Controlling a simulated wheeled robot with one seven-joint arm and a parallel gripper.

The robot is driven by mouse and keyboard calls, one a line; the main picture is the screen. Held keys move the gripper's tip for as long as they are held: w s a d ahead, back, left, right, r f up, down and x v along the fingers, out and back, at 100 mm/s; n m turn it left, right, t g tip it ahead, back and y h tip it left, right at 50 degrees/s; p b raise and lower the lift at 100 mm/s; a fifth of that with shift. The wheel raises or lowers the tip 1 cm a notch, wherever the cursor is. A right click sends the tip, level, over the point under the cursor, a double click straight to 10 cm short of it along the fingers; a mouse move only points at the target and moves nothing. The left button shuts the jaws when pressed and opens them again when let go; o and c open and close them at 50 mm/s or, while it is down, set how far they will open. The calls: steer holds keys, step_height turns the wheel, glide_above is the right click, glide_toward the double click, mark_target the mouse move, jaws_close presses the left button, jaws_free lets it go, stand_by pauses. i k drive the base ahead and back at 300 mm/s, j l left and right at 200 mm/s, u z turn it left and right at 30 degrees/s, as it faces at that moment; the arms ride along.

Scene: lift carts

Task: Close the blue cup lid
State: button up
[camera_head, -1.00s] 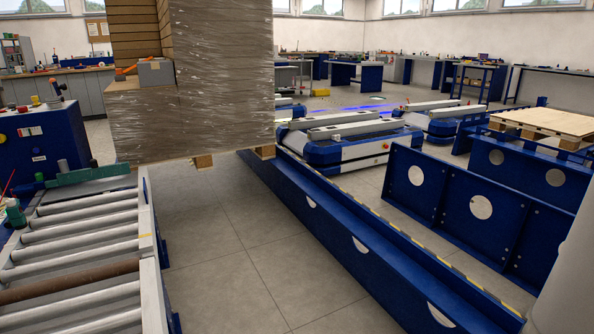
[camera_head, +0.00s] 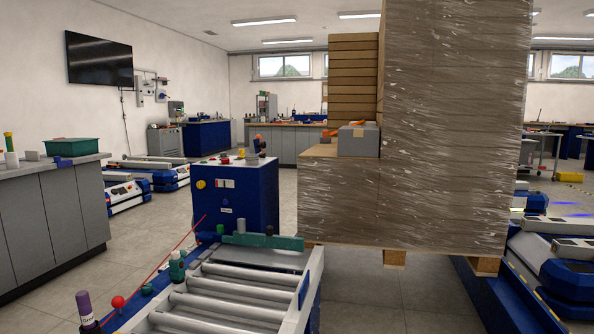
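I cannot make out a blue cup or its lid in the view. My gripper is not in view. Small items stand on the grey counter (camera_head: 42,215) at the left: a green-and-yellow upright item (camera_head: 9,143), a green bin (camera_head: 72,147) and a small blue item (camera_head: 64,162). A dark bottle with a purple top (camera_head: 85,310) stands at the bottom left. A green bottle (camera_head: 177,266) stands beside the roller conveyor.
The roller conveyor (camera_head: 230,297) fills the lower middle, with a blue control cabinet (camera_head: 236,197) behind it. A tall wrapped pallet load (camera_head: 450,140) blocks the right. Low blue carts (camera_head: 560,262) stand beyond it. Open floor (camera_head: 130,262) lies between counter and conveyor.

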mark_target(257, 146)
steer(key=i+l+u, duration=0.5)
steer(key=i, duration=0.15)
steer(key=i+l+u, duration=0.2)
steer(key=u, duration=0.2)
steer(key=i+l+u, duration=0.2)
steer(key=u, duration=0.2)
